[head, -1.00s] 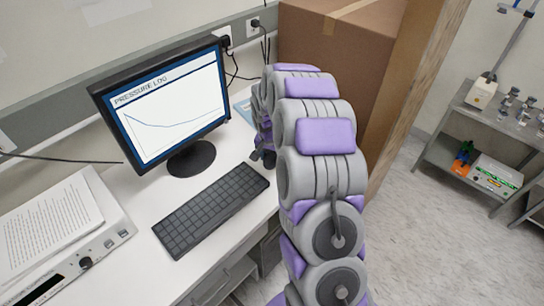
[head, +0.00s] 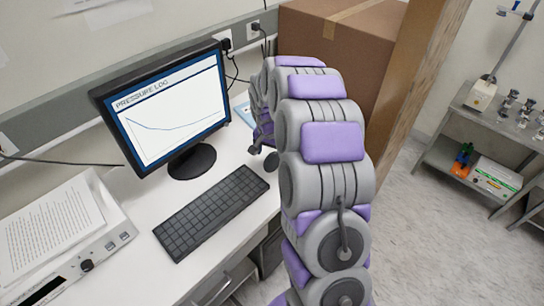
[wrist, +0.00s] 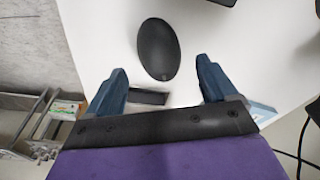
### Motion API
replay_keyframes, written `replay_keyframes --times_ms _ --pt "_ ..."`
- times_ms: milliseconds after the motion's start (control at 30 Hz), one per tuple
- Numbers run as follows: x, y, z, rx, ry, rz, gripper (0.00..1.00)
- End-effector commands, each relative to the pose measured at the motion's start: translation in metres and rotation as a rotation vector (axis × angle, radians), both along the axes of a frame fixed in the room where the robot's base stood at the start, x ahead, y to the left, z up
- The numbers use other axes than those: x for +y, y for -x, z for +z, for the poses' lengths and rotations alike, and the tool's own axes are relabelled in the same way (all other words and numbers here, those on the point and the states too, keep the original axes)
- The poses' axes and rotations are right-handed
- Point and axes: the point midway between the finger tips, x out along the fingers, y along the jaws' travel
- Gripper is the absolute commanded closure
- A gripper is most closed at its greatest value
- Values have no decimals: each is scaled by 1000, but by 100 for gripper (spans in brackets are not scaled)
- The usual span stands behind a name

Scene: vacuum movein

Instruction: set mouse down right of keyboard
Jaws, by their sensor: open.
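The dark oval mouse (head: 271,162) lies on the white desk just off the right end of the black keyboard (head: 212,213). My gripper (head: 257,147) is beside the mouse, on its far side, with my arm partly in front. In the wrist view the mouse (wrist: 159,49) lies flat and whole on the white surface, beyond my fingertips. My gripper (wrist: 161,72) is open there, its two blue fingers apart with nothing held between them.
A monitor (head: 167,105) on a round base stands behind the keyboard. An instrument with papers (head: 50,235) is at the left. A large cardboard box (head: 335,40) rises behind my arm. The desk's front edge runs close to the keyboard and mouse.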

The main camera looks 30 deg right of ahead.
Motion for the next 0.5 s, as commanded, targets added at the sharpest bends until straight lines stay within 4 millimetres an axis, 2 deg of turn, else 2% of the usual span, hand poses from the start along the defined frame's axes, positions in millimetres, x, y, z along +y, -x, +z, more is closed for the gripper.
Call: replay_keyframes --times_ms 33,233,333,500 --pt "1 0 14 -6 2 0 14" --pt "5 4 53 -4 2 -1 14" --pt "7 6 67 -1 1 0 14" --pt "9 8 75 1 -1 1 14"
